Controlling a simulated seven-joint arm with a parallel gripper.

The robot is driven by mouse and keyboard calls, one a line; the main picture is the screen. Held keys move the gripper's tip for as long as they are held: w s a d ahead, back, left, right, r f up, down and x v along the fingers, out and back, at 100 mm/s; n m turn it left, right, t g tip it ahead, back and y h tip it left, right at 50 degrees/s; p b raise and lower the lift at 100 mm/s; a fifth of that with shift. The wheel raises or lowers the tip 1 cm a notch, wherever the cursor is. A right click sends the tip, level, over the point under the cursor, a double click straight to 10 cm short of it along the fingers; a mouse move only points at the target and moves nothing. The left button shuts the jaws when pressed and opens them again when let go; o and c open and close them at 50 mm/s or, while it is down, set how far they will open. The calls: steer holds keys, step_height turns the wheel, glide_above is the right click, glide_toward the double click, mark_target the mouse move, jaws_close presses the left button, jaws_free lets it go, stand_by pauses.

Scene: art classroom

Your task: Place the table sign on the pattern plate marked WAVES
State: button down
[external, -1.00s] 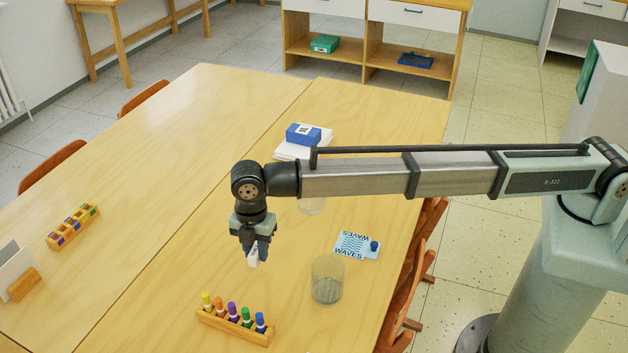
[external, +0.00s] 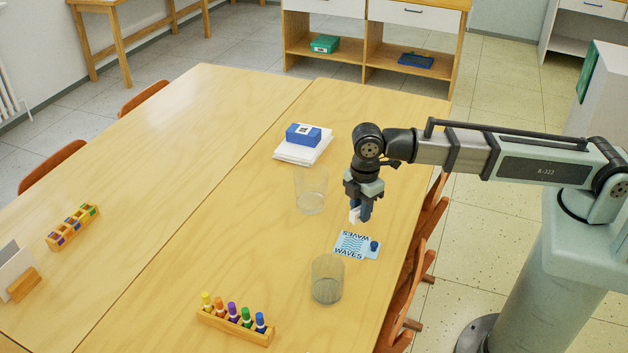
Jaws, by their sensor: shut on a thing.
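The pattern plate marked WAVES (external: 351,246) lies flat near the right edge of the table, light blue with dark wave lines and a small blue knob (external: 374,246) at its right side. My gripper (external: 360,214) points down just above the plate's far edge. The sign's face and any lettering are too small to read.
One clear glass (external: 311,190) stands left of my gripper, another (external: 327,280) in front of the plate. A wooden marker rack (external: 235,322) is at the front. A blue box (external: 304,134) lies on white paper (external: 300,152) behind. The table's middle is clear.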

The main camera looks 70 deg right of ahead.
mark_target(358, 246)
steer(key=m, duration=0.3)
steer(key=shift+f, duration=0.1)
steer(key=shift+f, duration=4.9)
steer(key=shift+f, duration=0.15)
steer(key=c, duration=0.9)
jaws_free()
step_height(358, 246, up, 12)
steer(key=shift+r, duration=0.15)
